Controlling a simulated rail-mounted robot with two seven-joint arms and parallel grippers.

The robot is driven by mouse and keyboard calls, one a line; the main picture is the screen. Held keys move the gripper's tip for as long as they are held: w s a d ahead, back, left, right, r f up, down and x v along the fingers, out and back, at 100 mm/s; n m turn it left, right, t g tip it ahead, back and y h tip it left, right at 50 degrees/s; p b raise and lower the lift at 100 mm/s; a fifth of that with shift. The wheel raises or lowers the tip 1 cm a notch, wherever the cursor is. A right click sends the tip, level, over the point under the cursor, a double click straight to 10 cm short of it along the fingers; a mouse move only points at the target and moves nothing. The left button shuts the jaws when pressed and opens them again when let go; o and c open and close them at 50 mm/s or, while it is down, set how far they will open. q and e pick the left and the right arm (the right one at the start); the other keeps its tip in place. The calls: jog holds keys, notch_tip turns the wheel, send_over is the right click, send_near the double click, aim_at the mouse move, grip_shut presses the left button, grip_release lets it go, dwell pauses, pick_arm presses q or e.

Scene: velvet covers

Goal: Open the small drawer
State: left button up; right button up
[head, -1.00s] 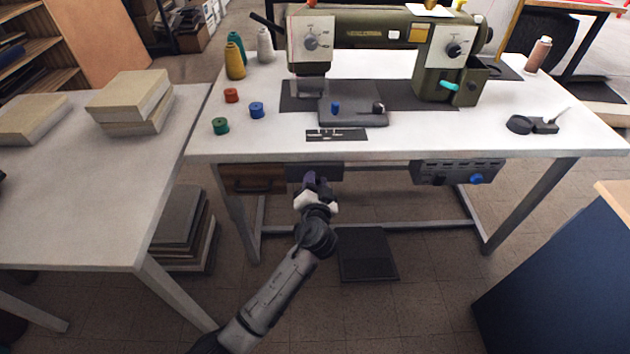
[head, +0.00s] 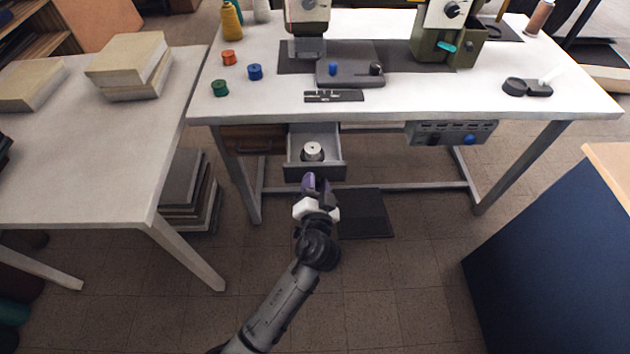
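The small grey drawer (head: 330,170) under the sewing table is pulled out toward me. A round silver object (head: 313,151) lies inside it. My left gripper (head: 316,184) is at the drawer's front, just below its middle. Its purple-tipped fingers point at the drawer front; I cannot tell whether they are shut on a handle or only close to it. Any handle there is hidden by the gripper. My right gripper is not in view.
A wooden drawer (head: 254,139) sits left of the grey one. A control box (head: 450,132) hangs under the white table (head: 420,98) at right. A black pedal (head: 364,214) lies on the floor. A blue cabinet (head: 560,260) stands at right.

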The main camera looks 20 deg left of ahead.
pick_arm(q)
jog(key=o, duration=0.4)
jog(key=shift+w, duration=0.1)
jog(key=p+v, duration=0.3)
jog(key=v, duration=1.1)
